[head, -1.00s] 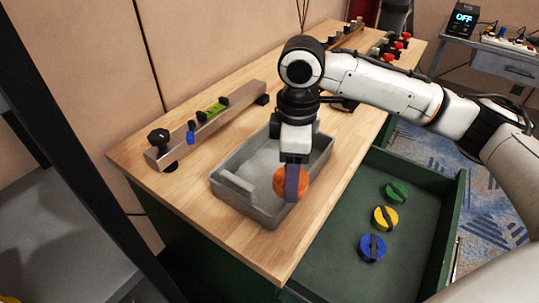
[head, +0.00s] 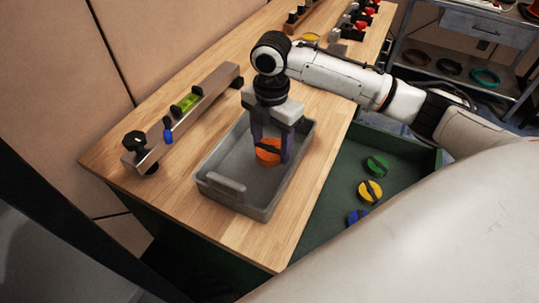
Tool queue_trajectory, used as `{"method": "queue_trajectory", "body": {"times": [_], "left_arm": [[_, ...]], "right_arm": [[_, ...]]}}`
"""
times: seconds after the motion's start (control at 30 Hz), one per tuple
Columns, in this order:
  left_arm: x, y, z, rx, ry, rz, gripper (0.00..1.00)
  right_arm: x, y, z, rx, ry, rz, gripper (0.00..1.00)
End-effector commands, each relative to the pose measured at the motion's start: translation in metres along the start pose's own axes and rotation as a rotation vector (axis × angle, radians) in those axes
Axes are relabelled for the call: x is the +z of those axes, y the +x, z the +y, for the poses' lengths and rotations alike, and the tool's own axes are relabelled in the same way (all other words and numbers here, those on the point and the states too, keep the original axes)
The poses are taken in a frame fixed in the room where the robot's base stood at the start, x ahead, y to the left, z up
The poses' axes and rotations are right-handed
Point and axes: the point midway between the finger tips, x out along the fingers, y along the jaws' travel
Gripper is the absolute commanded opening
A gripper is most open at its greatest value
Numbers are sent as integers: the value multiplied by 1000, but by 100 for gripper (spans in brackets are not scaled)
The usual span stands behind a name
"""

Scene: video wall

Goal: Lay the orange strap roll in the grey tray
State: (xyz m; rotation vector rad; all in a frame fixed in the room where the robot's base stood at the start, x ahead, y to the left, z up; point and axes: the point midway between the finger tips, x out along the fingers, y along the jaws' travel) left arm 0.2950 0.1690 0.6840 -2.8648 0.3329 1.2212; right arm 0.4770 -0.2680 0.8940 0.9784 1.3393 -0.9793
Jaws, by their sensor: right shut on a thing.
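The orange strap roll (head: 268,157) has a dark band across it and is inside the grey tray (head: 221,192), toward its far right part. My right gripper (head: 271,152) points straight down into the tray, one finger on each side of the roll, and is shut on it. The roll looks low, near the tray floor; I cannot tell whether it touches the floor. The tray stands on the wooden bench top. My left gripper is not in view.
A metal bar with a green level vial (head: 186,103) lies left of the tray. An open green drawer (head: 335,205) holds green (head: 376,166), yellow (head: 370,192) and blue (head: 357,217) rolls. Bare wood (head: 240,240) lies in front of the tray.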

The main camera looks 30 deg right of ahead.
Motion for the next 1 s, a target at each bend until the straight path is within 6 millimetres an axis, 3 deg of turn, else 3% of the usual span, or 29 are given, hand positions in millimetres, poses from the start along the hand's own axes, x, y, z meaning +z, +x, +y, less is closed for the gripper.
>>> {"method": "queue_trajectory", "body": {"times": [0.3, 0.7, 0.73, 0.77, 1.0], "left_arm": [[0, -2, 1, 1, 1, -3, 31], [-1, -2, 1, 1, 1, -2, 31], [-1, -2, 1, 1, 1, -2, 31], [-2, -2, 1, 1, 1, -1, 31], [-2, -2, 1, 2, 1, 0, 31]], "right_arm": [[-1, 44, 0, 1, 0, 1, 28], [-1, 49, 0, 0, 0, 0, 28], [0, 49, 0, 0, 0, 0, 59], [0, 49, 0, 0, 0, 0, 64], [0, 49, 0, 0, 0, 0, 64]]}}
